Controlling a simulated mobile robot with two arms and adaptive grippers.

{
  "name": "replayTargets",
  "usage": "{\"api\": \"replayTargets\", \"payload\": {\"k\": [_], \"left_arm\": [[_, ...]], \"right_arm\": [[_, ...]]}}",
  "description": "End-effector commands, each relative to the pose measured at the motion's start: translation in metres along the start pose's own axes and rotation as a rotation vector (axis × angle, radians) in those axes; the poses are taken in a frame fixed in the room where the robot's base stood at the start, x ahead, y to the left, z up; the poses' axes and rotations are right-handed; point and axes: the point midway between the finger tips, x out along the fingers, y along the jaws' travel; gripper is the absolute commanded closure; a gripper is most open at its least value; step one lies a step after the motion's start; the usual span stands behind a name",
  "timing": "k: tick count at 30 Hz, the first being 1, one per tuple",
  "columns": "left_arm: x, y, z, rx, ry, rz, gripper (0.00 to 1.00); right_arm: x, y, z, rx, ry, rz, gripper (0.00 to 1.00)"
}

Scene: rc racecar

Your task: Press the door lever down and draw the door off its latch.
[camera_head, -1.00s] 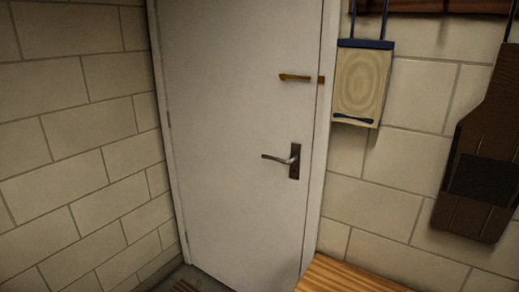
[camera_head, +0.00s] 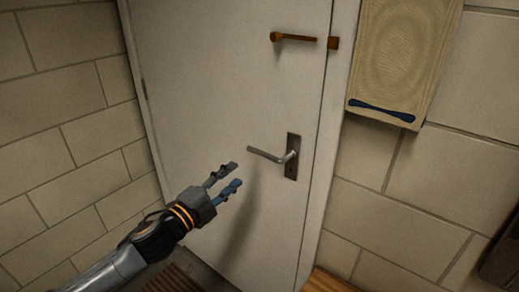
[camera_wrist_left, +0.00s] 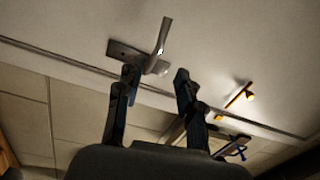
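The white door (camera_head: 200,95) is shut in its frame in the head view. Its metal lever (camera_head: 268,155) sticks out to the left from a dark plate (camera_head: 292,157) near the door's right edge and looks about level. My left gripper (camera_head: 236,176) is open and empty, below and left of the lever, apart from it. In the left wrist view the lever (camera_wrist_left: 163,38) and its plate (camera_wrist_left: 125,50) show beyond the open fingers (camera_wrist_left: 155,85). My right gripper is not in view.
A brown latch bar (camera_head: 295,37) sits higher on the door. A pale panel with a blue strip (camera_head: 400,60) hangs on the block wall at the right. A wooden bench (camera_head: 325,282) stands at the bottom right. A floor grate (camera_head: 172,280) lies at the bottom left.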

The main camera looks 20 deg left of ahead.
Motion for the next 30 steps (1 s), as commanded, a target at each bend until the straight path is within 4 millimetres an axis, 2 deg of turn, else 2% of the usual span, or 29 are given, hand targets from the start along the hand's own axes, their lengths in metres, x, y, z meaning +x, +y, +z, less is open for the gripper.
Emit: {"api": "replayTargets", "payload": {"k": [3, 6, 18, 24, 30], "left_arm": [[0.018, -0.004, -0.001, 0.0, 0.0, -0.003, 0.63], [0.036, -0.004, 0.0, -0.002, -0.001, -0.004, 0.63], [0.107, -0.002, 0.0, -0.002, -0.001, -0.002, 0.63], [0.123, -0.001, 0.0, -0.001, -0.001, 0.0, 0.63], [0.126, 0.0, 0.0, 0.0, -0.001, 0.001, 0.63]], "right_arm": [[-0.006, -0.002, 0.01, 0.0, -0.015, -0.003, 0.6], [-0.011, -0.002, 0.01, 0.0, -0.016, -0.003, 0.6], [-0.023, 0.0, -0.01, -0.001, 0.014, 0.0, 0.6], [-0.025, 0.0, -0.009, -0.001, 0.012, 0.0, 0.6], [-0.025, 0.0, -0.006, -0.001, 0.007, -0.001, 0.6]]}}
